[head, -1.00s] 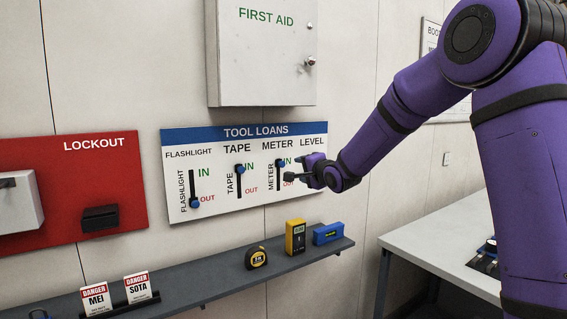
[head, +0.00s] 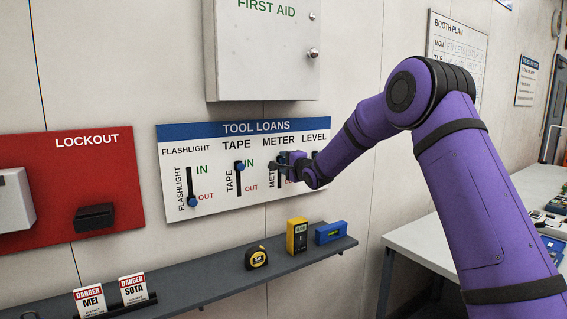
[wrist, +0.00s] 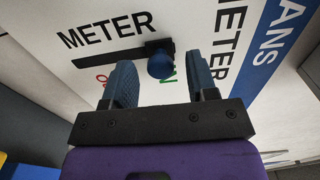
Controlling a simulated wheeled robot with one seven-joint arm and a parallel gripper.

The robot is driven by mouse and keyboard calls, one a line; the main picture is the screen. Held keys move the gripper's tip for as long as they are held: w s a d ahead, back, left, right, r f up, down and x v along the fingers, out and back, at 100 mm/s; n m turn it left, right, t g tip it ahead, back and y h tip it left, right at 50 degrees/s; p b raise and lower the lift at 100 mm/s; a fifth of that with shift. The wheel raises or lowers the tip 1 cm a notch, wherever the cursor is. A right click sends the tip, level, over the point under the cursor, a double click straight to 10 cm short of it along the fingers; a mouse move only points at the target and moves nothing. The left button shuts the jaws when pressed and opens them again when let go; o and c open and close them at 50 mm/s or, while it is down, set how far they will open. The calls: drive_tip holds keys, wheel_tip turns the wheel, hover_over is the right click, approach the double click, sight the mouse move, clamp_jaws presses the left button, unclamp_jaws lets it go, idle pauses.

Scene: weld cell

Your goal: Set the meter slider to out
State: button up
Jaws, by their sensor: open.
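The tool loans board (head: 235,208) hangs on the wall with vertical slots for flashlight, tape, meter and level. In the wrist view the meter slider's blue knob (wrist: 160,64) sits at the IN end of its black slot (wrist: 112,55), beside the green IN lettering. My gripper (wrist: 160,84) is open, with one finger on either side of the knob's line and the knob just beyond the fingertips. In the head view my gripper (head: 279,166) is in front of the meter column and hides the knob and most of its lettering.
The flashlight knob (head: 193,202) is at OUT and the tape knob (head: 239,167) at IN. The level slot is partly hidden by my gripper. A shelf (head: 215,286) below holds a tape measure (head: 256,257), yellow meter (head: 297,236) and blue level (head: 329,233). The first aid cabinet (head: 262,55) is above.

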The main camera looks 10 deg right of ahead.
sight(279, 184)
drive_tip(key=shift+x, duration=0.8)
drive_tip(key=shift+c, duration=0.3)
clamp_jaws()
wheel_tip(279, 184, down, 9)
drive_tip(key=shift+f, duration=0.2)
drive_tip(key=shift+o, duration=0.3)
unclamp_jaws()
drive_tip(key=shift+f, duration=0.1)
drive_tip(key=v, duration=1)
drive_tip(key=shift+s+d, duration=0.1)
drive_tip(key=shift+s, duration=0.3)
